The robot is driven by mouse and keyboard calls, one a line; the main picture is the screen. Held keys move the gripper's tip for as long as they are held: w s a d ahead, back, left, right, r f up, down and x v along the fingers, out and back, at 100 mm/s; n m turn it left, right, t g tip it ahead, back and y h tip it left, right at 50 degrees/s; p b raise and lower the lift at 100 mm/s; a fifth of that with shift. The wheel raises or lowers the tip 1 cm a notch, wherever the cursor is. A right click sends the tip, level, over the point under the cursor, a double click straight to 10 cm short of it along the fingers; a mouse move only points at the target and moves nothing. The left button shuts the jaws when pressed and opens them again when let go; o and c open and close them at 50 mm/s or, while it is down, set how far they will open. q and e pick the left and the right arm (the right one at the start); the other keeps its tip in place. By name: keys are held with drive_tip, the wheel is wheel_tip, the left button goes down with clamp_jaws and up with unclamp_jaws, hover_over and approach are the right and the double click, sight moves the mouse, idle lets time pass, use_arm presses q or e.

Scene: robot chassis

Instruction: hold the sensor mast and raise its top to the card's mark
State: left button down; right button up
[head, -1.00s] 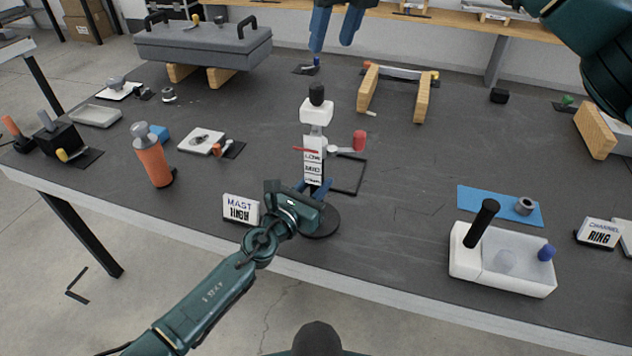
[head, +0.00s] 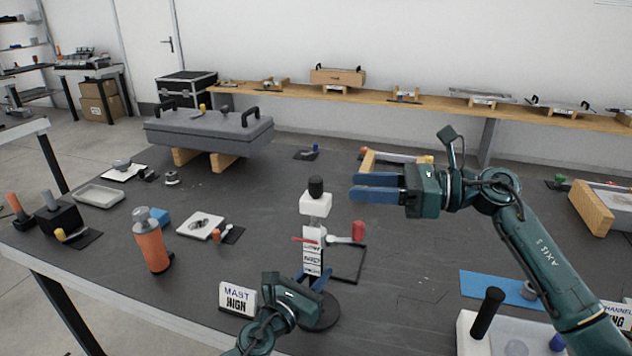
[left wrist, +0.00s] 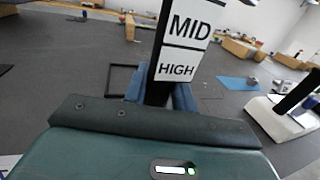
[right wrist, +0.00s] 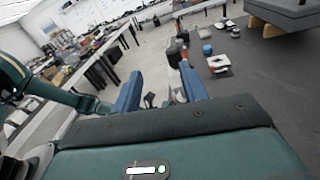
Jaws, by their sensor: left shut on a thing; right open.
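The sensor mast stands upright on a round black base (head: 322,312), with a white head block (head: 316,204), a black knob (head: 316,187) on top and a stacked label strip (head: 312,252). A red pointer (head: 305,239) crosses the strip's upper part. A side clamp ends in a red knob (head: 358,231). The left wrist view shows MID and HIGH labels (left wrist: 177,70). My left gripper (head: 311,276) is shut on the lower column. My right gripper (head: 375,187) is open and empty, right of the head block, its fingers pointing left. The white card (head: 238,298) reads MAST HIGH.
An orange cylinder (head: 151,246) stands to the left. A grey lidded case (head: 208,133) rests on wooden blocks at the back left. The dark tabletop between mast and bin is mostly clear.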

sight(316, 177)
drive_tip(key=shift+t, duration=0.8)
drive_tip(key=x, duration=0.6)
drive_tip(key=w+f+x, duration=0.1)
drive_tip(key=x, duration=0.2)
drive_tip(key=shift+w+f, duration=0.1)
clamp_jaws()
